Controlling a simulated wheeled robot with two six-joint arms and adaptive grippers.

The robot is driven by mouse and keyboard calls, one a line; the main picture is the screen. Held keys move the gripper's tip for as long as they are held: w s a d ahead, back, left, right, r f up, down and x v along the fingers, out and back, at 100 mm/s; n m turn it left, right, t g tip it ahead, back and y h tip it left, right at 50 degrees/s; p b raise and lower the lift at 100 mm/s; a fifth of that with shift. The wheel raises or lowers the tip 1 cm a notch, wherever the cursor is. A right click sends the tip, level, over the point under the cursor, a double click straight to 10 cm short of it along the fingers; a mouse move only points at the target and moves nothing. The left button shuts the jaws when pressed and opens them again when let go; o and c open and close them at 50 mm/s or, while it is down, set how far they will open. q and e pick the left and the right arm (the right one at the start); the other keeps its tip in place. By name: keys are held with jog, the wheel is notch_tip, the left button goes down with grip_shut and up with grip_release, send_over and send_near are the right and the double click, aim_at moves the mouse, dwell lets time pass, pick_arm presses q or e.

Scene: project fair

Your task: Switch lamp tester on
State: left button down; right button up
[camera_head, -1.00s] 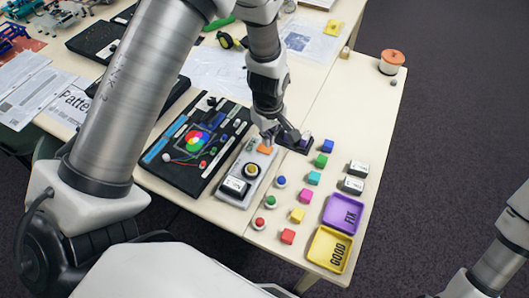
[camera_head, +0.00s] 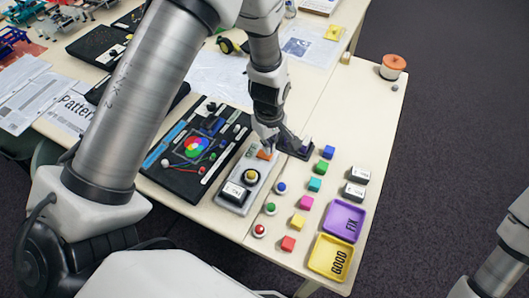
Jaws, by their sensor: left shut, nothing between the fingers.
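The lamp tester (camera_head: 247,198) looks to be the grey box on the table, beside the black board. It has an orange switch (camera_head: 264,155) at its far end, a round yellow lamp (camera_head: 251,176) in a dark ring, and a white label block (camera_head: 233,191) at the near end. My left gripper (camera_head: 271,148) is shut and empty, pointing down at the orange switch and partly covering it. Whether the fingertips touch the switch, and which way it is set, I cannot tell. My right arm shows only at the right edge; its gripper is out of view.
A black board with a colour wheel (camera_head: 197,146) lies left of the tester. Several coloured cubes and round buttons stand to the right, near a purple tray (camera_head: 343,221) and a yellow tray (camera_head: 329,257). A dark piece (camera_head: 298,150) sits right beside the gripper.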

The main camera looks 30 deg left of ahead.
pick_arm(q)
jog(key=shift+w, duration=0.1)
jog(key=shift+f+b, duration=0.7)
jog(key=shift+f, duration=0.5)
dwell(0.8)
jog(key=shift+r, duration=0.1)
notch_tip(320, 180, up, 2)
jog(key=shift+r+p, duration=0.1)
jog(key=shift+p, duration=1.1)
notch_tip(320, 180, up, 5)
jog(key=p, duration=0.4)
jog(key=shift+f, duration=0.2)
